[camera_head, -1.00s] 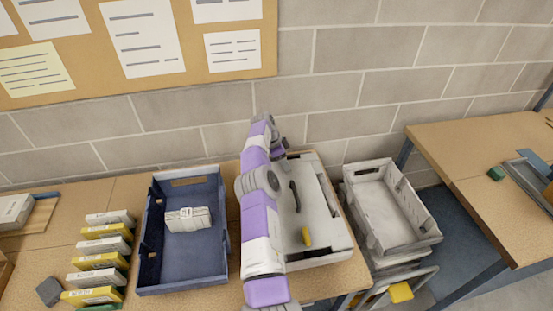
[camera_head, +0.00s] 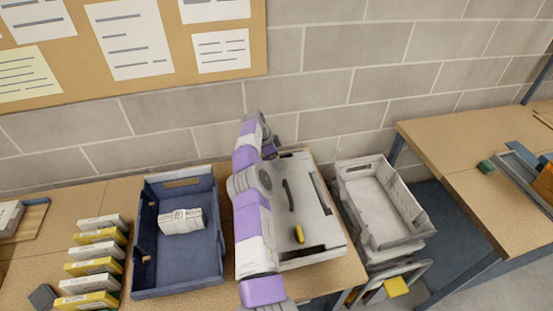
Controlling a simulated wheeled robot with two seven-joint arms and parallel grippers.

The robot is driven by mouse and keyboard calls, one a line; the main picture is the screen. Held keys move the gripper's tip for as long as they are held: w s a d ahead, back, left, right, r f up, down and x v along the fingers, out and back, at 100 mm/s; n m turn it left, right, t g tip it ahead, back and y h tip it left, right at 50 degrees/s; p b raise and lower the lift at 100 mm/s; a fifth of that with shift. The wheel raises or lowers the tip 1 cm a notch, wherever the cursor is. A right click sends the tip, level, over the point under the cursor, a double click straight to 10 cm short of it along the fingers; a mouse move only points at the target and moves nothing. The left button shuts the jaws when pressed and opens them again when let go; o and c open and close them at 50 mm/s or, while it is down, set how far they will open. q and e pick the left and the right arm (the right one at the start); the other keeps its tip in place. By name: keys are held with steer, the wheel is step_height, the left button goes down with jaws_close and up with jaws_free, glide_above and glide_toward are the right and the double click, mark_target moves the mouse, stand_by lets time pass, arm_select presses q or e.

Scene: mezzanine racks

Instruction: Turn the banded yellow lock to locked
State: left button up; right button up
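A small yellow lock knob (camera_head: 299,234) sits near the front of a pale grey case or panel (camera_head: 318,242) on the bench. It looks tilted slightly off the panel's long direction; its bands are too small to make out. A dark curved handle (camera_head: 289,195) lies on the same panel behind it. One purple and white arm, apparently my right, crosses the panel's left part. Its gripper (camera_head: 270,147) is at the panel's far left corner, well behind the knob and apart from it. Its fingers are small and partly hidden by the arm. My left gripper is not seen.
A blue tray (camera_head: 142,245) holding a white packet (camera_head: 181,221) stands left of the arm. Several white and yellow boxes (camera_head: 95,251) lie further left. Stacked grey crates (camera_head: 415,233) stand right of the panel, before another bench (camera_head: 455,135). A block wall is behind.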

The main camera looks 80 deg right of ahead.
steer(key=v, duration=0.7)
steer(key=shift+p, duration=0.4)
